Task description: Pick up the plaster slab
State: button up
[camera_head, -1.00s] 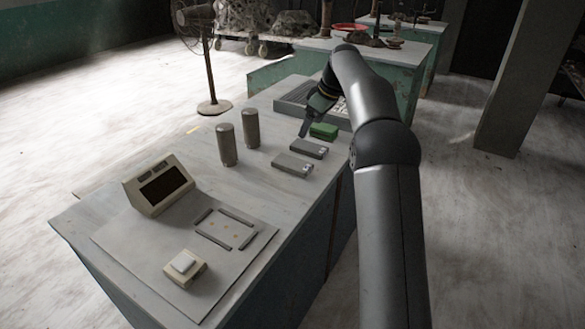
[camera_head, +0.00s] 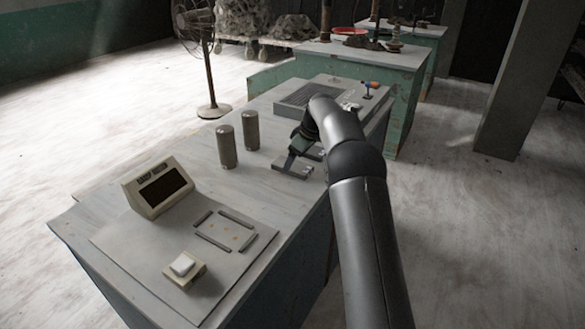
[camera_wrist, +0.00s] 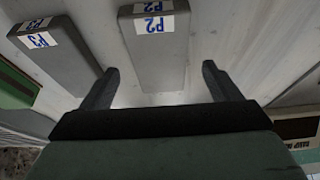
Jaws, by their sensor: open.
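Two grey slabs lie on the bench; I cannot tell from their look alone which one is the plaster slab. The near slab (camera_head: 284,172) is labelled P2, and this P2 slab also shows in the wrist view (camera_wrist: 157,50), upside down in the picture. The P3 slab (camera_wrist: 62,60) is at the left of the wrist view; in the head view it is mostly hidden by my arm. My gripper (camera_wrist: 158,72) is open, with one finger on either side of the P2 slab's near end. I cannot tell its height above the bench.
Two upright metal cylinders (camera_head: 226,146) stand left of the slabs. A display box (camera_head: 157,187), a frame of dark bars (camera_head: 223,213) and a white button box (camera_head: 184,270) are nearer. A grey grille (camera_head: 305,95) is behind. A green thing (camera_wrist: 14,84) edges the wrist view.

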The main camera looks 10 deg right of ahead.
jog(key=x, duration=0.2)
jog(key=shift+w+f, duration=0.1)
jog(key=shift+f, duration=0.15)
jog(key=c, duration=1.2)
jog(key=shift+r, duration=0.15)
